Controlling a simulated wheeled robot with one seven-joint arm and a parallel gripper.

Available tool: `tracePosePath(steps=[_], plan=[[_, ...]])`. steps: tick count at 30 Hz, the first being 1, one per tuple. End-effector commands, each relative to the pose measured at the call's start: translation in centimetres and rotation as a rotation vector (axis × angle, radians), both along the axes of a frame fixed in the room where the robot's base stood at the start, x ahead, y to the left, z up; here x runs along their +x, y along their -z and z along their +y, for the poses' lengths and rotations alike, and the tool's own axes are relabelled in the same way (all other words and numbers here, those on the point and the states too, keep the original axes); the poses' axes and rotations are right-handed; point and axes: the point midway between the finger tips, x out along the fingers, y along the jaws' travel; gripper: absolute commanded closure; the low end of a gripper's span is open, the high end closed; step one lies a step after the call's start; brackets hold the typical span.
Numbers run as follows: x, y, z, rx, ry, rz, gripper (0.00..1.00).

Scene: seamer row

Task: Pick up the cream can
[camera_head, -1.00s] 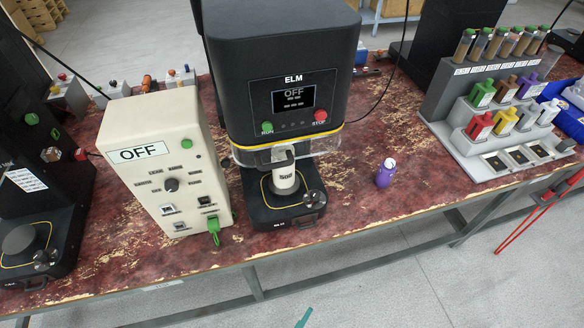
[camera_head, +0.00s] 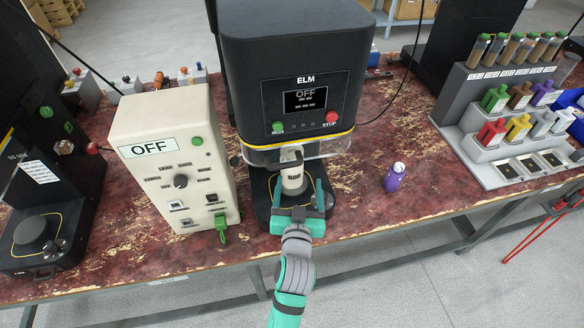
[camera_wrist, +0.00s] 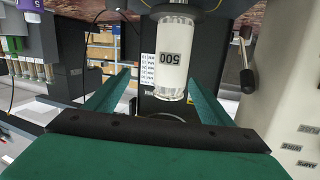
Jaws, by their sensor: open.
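The cream can (camera_head: 293,180) stands upright on the black base of the ELM machine (camera_head: 290,75), under its head. It carries a dark-printed label. In the wrist view the can (camera_wrist: 171,62) appears upside down, with "500" on its label. My gripper (camera_head: 297,192) is at the front of the machine's base, with its teal fingers spread. In the wrist view the fingers of my gripper (camera_wrist: 160,85) are apart, one on each side of the can's line. I cannot tell whether they reach alongside the can; neither appears to press on it.
A cream control box (camera_head: 172,160) reading OFF stands close on the left. A grey rack (camera_head: 475,105) holds vials and coloured pieces farther right. The red worn tabletop (camera_head: 365,215) is clear near the bottle.

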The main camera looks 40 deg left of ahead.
Motion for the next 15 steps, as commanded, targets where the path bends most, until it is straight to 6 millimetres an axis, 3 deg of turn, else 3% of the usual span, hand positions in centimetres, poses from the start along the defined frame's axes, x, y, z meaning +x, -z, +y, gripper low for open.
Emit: tracePosePath(steps=[6,15], plan=[[1.2,-2.0,2.7,-0.046,-0.077,-0.028,0.25],[3.6,-1.8,4.9,-0.055,-0.089,-0.032,0.25]])
